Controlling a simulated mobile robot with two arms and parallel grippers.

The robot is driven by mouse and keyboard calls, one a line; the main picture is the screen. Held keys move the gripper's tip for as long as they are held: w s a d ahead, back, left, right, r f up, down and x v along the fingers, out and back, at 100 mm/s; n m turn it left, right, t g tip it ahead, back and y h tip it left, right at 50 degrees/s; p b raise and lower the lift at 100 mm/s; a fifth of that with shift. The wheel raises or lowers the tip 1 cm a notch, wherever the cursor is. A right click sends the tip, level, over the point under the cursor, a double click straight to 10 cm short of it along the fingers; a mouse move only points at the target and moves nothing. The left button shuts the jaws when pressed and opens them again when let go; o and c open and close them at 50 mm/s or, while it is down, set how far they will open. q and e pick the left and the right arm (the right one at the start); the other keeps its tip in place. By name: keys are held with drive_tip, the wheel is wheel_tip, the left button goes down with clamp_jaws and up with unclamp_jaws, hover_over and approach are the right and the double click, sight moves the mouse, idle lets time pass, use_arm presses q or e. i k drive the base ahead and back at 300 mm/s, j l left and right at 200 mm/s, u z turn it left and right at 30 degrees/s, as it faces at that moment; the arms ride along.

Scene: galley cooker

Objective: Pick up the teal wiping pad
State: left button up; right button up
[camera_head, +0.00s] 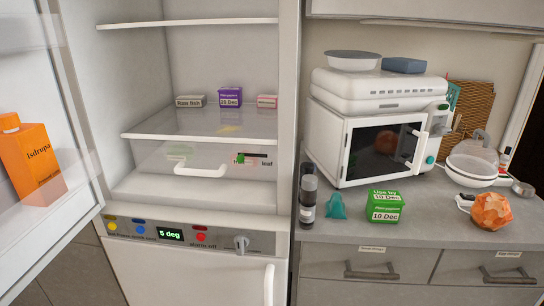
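A small teal item (336,206), peaked like a bunched cloth, sits on the grey counter (420,225) in the head view. It stands between dark bottles (308,200) on its left and a green box on its right. It looks like the teal wiping pad, though its shape is too small to be sure. Neither of my grippers is in view.
The fridge (200,260) is open, its door at left holding an orange carton (33,160). A green labelled box (384,205), an orange faceted object (491,211) and a white-rimmed bowl (472,163) occupy the counter. Clear counter lies between the green box and orange object.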

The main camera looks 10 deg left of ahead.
sight(335, 209)
drive_tip(key=l+u, duration=0.6)
drive_tip(key=u, duration=0.15)
drive_tip(key=l+u, duration=0.35)
